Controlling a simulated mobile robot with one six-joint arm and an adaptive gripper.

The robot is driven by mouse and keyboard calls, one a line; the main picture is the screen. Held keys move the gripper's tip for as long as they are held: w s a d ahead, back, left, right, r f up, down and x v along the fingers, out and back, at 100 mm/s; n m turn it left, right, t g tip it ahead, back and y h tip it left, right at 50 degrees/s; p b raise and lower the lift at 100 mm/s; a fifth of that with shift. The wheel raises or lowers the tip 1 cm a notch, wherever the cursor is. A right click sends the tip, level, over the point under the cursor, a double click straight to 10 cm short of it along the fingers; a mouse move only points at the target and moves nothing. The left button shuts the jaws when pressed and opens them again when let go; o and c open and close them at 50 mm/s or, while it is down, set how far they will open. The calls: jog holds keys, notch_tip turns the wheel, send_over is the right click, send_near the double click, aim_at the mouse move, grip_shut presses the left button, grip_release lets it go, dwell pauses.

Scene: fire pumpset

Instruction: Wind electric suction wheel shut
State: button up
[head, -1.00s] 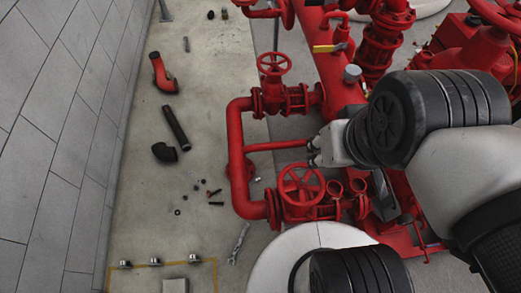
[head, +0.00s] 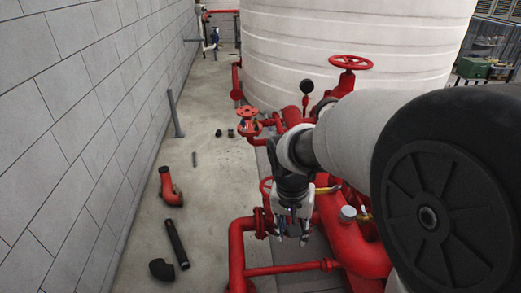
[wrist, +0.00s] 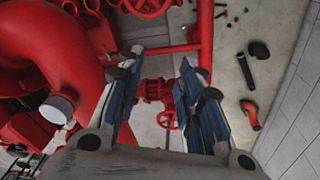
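Several red handwheels show, and I cannot tell by sight which is the electric suction wheel. In the head view one stands at the far left of the pipework (head: 247,113), and a larger wheel stands high at the back (head: 349,62). A third wheel (head: 265,187) is mostly hidden behind my gripper (head: 291,238). In the wrist view a small red handwheel (wrist: 168,120) on a red valve shows beyond and between the fingers of my gripper (wrist: 163,58). Another wheel (wrist: 148,6) is cut by the top edge. My gripper is open and empty, pointing down over the pipes.
Red pipes (head: 240,250) run below and left of my gripper. A large white tank (head: 350,35) stands behind. A grey block wall (head: 70,130) is on the left.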

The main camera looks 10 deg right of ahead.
jog(key=w+a+f+m+g+p, duration=0.2)
jog(key=w+f+p, duration=0.25)
jog(key=f, duration=0.75)
jog(key=s+d+f+m, duration=0.1)
jog(key=s+f, duration=0.1)
jog(key=f, duration=1.3)
jog(key=s+d+f+m+g+h, duration=0.1)
jog(key=s+d+f, duration=0.1)
jog(key=f, duration=1.3)
jog(key=shift+s+d+g+h, duration=0.15)
jog(key=shift+s+g+h, duration=0.15)
jog(key=shift+s, duration=0.15)
jog(key=shift+c, duration=0.5)
grip_shut()
